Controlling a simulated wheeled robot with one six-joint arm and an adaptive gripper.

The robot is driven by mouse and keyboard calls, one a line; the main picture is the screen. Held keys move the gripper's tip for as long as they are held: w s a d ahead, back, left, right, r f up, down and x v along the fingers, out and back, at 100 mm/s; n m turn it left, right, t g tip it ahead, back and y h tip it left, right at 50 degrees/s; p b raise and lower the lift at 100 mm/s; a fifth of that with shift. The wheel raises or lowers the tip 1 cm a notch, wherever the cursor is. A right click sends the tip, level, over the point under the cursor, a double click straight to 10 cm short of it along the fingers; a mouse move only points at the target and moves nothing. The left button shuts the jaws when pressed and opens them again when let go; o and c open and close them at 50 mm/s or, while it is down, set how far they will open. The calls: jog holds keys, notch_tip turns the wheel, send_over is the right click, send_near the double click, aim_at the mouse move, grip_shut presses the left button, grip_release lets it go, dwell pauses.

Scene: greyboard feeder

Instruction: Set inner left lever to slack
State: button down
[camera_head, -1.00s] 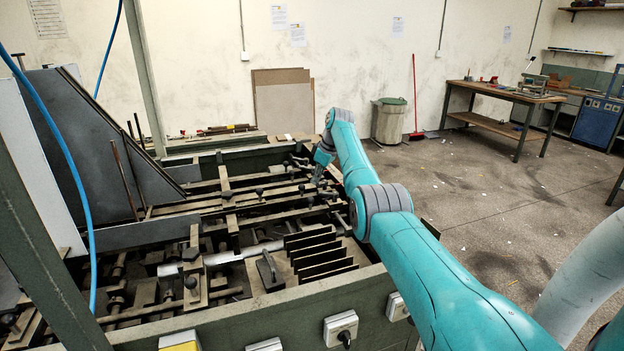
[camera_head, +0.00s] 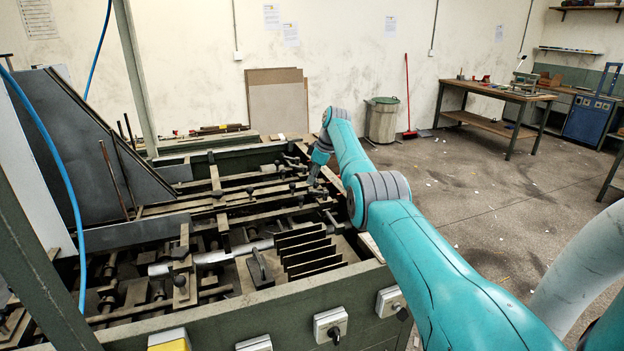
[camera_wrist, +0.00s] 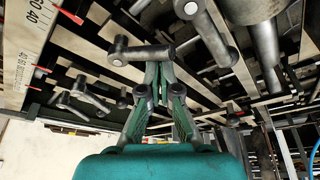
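In the wrist view a dark T-shaped clamp lever (camera_wrist: 135,52) lies just beyond my fingertips. A second lever (camera_wrist: 85,95) shows to the left and a thicker one (camera_wrist: 205,30) at upper right. I cannot tell which is the inner left lever. My gripper (camera_wrist: 158,75) has its two green fingers drawn together at the tips, close to the right end of the T-shaped lever, with nothing clearly held between them. Whether they touch the lever is unclear. In the head view my gripper (camera_head: 313,178) is small, low over the far right part of the feeder (camera_head: 350,285).
Crossbars, rods and several other levers crowd the feeder bed. Upright dark plates (camera_head: 305,250) stand near its front right. Scales with red pointers (camera_wrist: 70,16) show at the wrist view's left. A bin (camera_head: 382,120) and workbench (camera_head: 495,95) stand beyond, with open floor between.

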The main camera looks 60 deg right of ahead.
jog(key=shift+s+d, duration=0.1)
jog(key=shift+s, duration=0.15)
dwell(0.4)
jog(key=w+a, duration=0.3)
jog(key=w+d+v, duration=0.1)
jog(key=v, duration=0.9)
jog(key=shift+d+r, duration=0.3)
jog(key=shift+r, duration=0.1)
